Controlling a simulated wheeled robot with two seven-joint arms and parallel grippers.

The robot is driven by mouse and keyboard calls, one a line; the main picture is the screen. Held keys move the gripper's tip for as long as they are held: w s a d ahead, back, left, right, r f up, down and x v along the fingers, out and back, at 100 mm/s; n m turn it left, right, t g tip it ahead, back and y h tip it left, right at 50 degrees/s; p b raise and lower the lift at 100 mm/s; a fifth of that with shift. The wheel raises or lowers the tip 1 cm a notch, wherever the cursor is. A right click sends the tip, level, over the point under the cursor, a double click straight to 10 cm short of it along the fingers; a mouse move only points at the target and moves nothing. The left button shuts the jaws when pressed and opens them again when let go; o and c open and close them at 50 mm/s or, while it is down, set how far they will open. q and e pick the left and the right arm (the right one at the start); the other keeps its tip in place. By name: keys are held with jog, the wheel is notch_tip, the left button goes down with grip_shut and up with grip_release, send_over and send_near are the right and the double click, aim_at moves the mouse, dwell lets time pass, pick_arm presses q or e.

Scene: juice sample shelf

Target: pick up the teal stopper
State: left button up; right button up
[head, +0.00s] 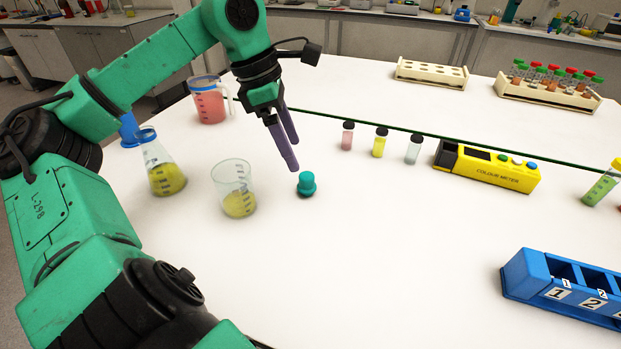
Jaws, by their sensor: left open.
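The teal stopper (306,184) stands on the white table near the middle of the head view. My left gripper (292,156) hangs from above with its two purple-grey fingers pointing down. The fingertips are just behind and to the left of the stopper in the picture, and nothing is between them. The gripper is open; from this angle the fingers overlap closely. I cannot tell how far above the table the tips are. My right gripper is not in view.
A beaker (235,190) and a flask (163,165) with yellow liquid stand left of the stopper. A red jug (208,100) is behind. Small vials (379,143), a yellow colour meter (490,167) and a blue numbered rack (527,275) are to the right. The front middle is clear.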

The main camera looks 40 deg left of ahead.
aim_at(306, 175)
pick_arm(q)
jog(key=x, duration=0.9)
jog(key=shift+w+a+f, duration=0.1)
jog(key=shift+w, duration=0.15)
grip_shut()
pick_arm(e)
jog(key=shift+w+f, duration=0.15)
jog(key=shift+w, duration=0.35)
